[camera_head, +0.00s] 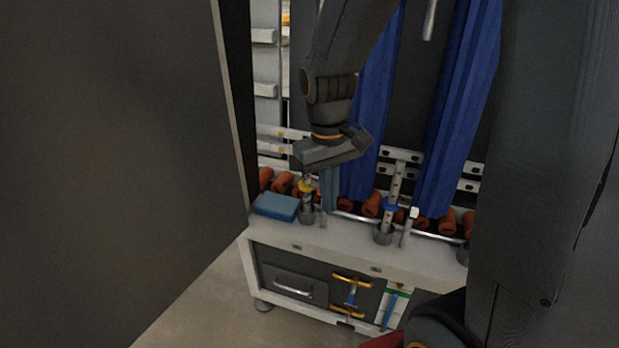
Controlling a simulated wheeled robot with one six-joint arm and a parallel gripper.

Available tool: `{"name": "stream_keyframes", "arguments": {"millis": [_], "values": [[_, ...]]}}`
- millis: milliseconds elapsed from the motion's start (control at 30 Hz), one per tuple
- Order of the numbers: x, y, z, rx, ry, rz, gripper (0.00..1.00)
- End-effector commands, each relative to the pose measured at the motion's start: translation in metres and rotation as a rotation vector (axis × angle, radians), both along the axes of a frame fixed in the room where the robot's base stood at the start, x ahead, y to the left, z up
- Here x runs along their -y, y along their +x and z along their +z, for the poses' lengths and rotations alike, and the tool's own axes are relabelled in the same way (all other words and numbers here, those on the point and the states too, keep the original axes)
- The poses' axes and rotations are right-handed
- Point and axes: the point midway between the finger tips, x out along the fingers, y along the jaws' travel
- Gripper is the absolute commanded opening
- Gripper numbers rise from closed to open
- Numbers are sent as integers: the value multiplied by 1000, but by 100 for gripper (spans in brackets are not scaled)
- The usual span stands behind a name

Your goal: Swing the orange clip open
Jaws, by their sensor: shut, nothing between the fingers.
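My gripper (312,165) hangs at the end of my dark arm, above the left part of the white bench. Its fingers are shut and hold nothing. Right below it, a yellow-orange piece (306,186) sits on a short metal post. It looks very near the fingers, but I cannot tell whether they touch. Several orange-red rounded parts line the back of the bench, such as one at the left (265,178) and one in the middle (372,203). I cannot tell for sure which piece is the orange clip. My gripper and arm hide part of this area.
A blue box (276,206) lies on the bench (340,238) at the left. A second post (386,222) stands to the right. Blue curtain-like sheets (455,120) hang behind. A large dark panel (110,150) fills the left side.

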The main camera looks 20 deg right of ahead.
Motion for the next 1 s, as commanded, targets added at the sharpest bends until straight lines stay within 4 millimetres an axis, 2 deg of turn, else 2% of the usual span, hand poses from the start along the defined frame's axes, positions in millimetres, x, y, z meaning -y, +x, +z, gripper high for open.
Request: {"name": "stream_keyframes", "arguments": {"millis": [33,200,400,500,600,700,1000], "values": [[-4,26,4,-22,-12,67,0],[-16,103,10,-104,-59,297,0],[-34,179,7,-204,-113,536,0],[-41,205,4,-248,-136,626,0],[-46,222,2,-276,-153,684,0],[-49,231,1,-292,-159,716,0],[-51,234,0,-300,-164,731,0]]}}
